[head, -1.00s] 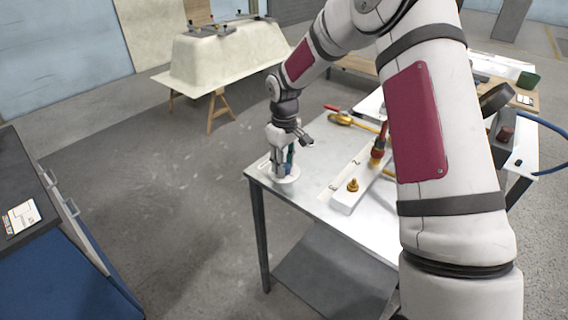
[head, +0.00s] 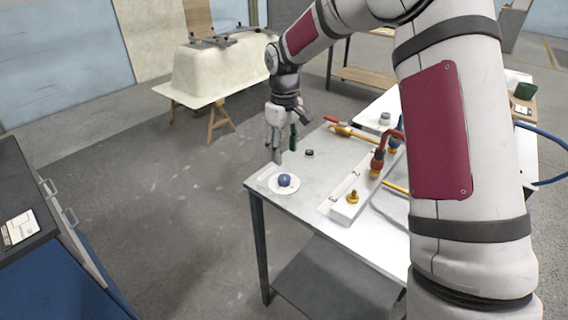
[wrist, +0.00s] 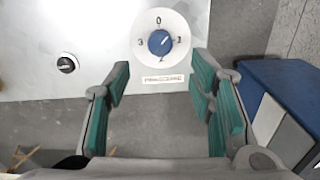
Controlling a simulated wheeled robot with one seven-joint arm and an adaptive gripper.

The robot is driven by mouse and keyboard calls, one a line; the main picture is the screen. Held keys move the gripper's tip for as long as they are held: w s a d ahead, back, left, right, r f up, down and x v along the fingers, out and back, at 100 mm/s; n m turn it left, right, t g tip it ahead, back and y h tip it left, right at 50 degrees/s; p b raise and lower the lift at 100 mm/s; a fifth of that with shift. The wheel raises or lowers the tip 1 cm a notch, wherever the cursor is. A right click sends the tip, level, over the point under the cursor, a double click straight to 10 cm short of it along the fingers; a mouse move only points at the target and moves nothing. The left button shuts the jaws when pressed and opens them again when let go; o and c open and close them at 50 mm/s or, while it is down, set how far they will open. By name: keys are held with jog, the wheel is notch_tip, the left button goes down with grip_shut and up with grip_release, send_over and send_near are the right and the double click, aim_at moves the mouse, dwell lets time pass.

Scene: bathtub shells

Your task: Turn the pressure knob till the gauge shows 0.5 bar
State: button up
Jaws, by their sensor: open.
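The pressure knob is a blue round knob (head: 285,180) on a white dial plate (head: 272,187) at the table's near left corner. In the wrist view the knob (wrist: 159,42) has a white mark pointing up and right, between the 0 and the 1 on the dial. A label plate (wrist: 163,80) sits beside the dial. My gripper (head: 285,153) is open and empty, above and just behind the knob in the head view. In the wrist view its green-padded fingers (wrist: 161,78) are apart, with the knob beyond their tips. I cannot make out a gauge reading.
A small dark round fitting (head: 309,153) stands on the metal table (head: 300,205) near the knob. A white manifold block (head: 345,207) with a brass fitting (head: 353,196) and a red-handled valve (head: 377,163) lies to the right. A blue cabinet (head: 60,275) is at left.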

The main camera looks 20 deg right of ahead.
jog(key=shift+r, duration=1.4)
jog(key=s+r+m+t+h, duration=0.1)
jog(key=s+r+m+t, duration=0.15)
jog(key=s+r, duration=1.35)
jog(key=s+f+m+t+y+p, duration=0.1)
jog(key=s+f+m, duration=0.1)
jog(key=s, duration=1.9)
jog(key=shift+d+f+m+t, duration=0.15)
jog(key=shift+f+m+t, duration=0.2)
jog(key=shift+m, duration=0.3)
jog(key=shift+r, duration=0.1)
